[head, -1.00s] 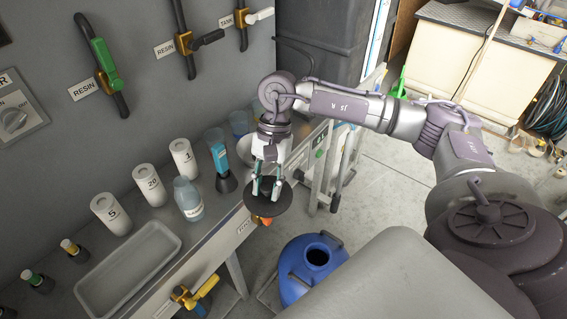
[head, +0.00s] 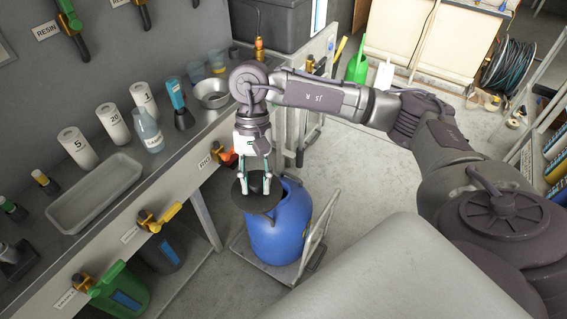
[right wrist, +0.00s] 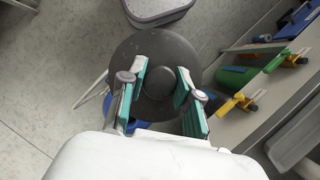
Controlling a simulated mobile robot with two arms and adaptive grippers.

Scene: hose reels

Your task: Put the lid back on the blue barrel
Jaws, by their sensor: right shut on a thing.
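The dark round lid (head: 257,205) is held flat by my right gripper (head: 256,187). In the right wrist view the two teal-padded fingers (right wrist: 161,85) are on either side of the lid's centre knob, and the lid (right wrist: 150,48) fills the middle. The blue barrel (head: 283,235) stands on a low wheeled trolley (head: 313,252) on the floor. Only slivers of blue show around the lid in the right wrist view. I cannot tell the gap between lid and barrel. My left gripper is out of view.
The grey bench (head: 110,213) with white canisters (head: 114,124), a bottle (head: 148,131) and a tray (head: 60,212) runs along the left. Valves, one with an orange handle (head: 221,155), stick out from its front. Open floor (head: 362,178) lies right of the barrel.

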